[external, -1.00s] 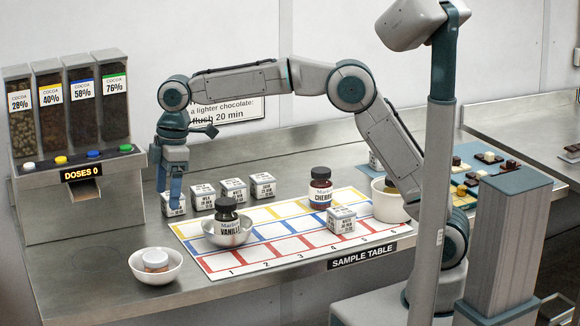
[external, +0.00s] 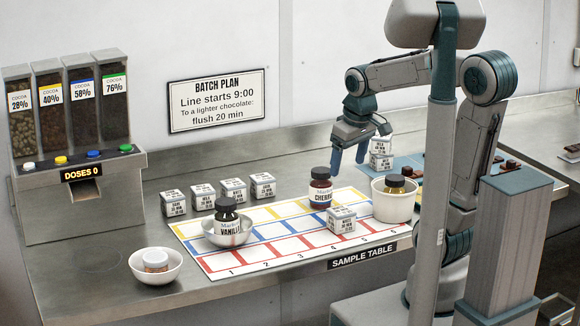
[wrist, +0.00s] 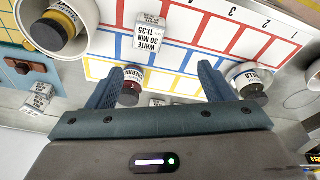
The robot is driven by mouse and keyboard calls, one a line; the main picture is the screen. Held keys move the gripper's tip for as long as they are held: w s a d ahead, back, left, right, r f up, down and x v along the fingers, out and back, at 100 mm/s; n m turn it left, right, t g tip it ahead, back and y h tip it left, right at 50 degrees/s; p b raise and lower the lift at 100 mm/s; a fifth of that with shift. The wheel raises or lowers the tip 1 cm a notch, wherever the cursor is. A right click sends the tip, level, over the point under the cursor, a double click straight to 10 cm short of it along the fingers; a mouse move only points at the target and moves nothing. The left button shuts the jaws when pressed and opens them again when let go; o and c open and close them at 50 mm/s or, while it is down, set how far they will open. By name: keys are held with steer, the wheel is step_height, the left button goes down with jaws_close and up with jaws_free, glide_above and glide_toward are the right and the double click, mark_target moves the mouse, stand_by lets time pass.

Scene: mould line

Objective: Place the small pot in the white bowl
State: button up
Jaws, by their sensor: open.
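The white bowl (external: 137,272) stands at the front left of the steel counter. A small pot (external: 156,260) with a pale top and a brownish label sits inside it, below the rim level in part. My gripper (external: 349,160) is open and empty, raised above the counter to the right, behind and above the cherry jar. In the wrist view, its two blue fingers (wrist: 158,82) are spread apart with nothing held between them. The small pot is far from my gripper and I cannot make it out in the wrist view.
The cherry jar (external: 320,187) stands on the gridded mat (external: 213,264). A vanilla jar (external: 227,218) sits in a metal bowl (external: 240,238). A white tub (external: 393,208) holds a dark-lidded jar (external: 395,184). Several label cubes (external: 234,190) line the back, with stacked cubes (external: 381,153) near my gripper.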

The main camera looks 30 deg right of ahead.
steer(key=s+d+f+m, duration=0.3)
steer(key=s+d+f, duration=0.1)
steer(key=s+d, duration=0.2)
steer(key=shift+s+d+m, duration=0.3)
steer(key=shift+s+m, duration=0.1)
steer(key=shift+s, duration=0.05)
stand_by(0.7)
